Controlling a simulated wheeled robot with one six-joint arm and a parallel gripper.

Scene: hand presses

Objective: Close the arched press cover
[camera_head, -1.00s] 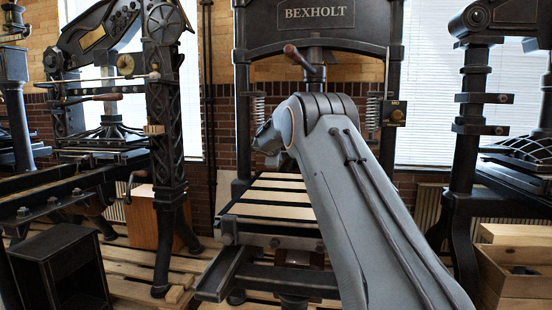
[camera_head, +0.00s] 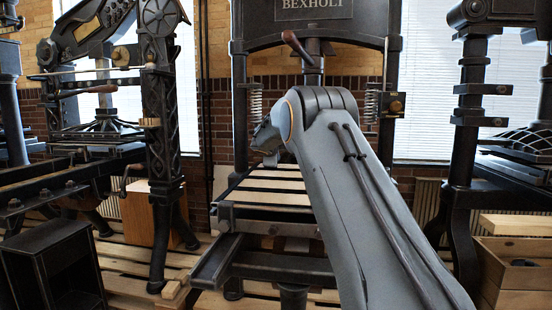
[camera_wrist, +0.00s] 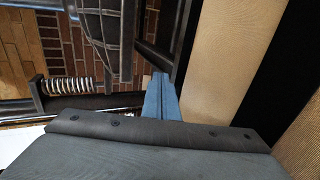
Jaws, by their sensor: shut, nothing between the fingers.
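The arched press is the dark BEXHOLT frame (camera_head: 240,60) at centre in the head view. Below its top is a sloping slatted panel (camera_head: 262,198) of cream strips and dark bars; I cannot tell for certain whether this is the cover or the bed. My grey arm reaches over its right part and hides some of it. In the wrist view the blue fingers (camera_wrist: 160,78) are shut and empty, beside a beige panel strip (camera_wrist: 222,60) with black bands. I cannot tell whether they touch it.
A lever with a brown handle (camera_head: 296,45) hangs above my arm. Springs (camera_head: 255,103) flank the frame. Other presses stand left (camera_head: 160,130) and right (camera_head: 468,120). A black stand (camera_head: 50,265) and a wooden crate (camera_head: 515,275) are near the lower corners.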

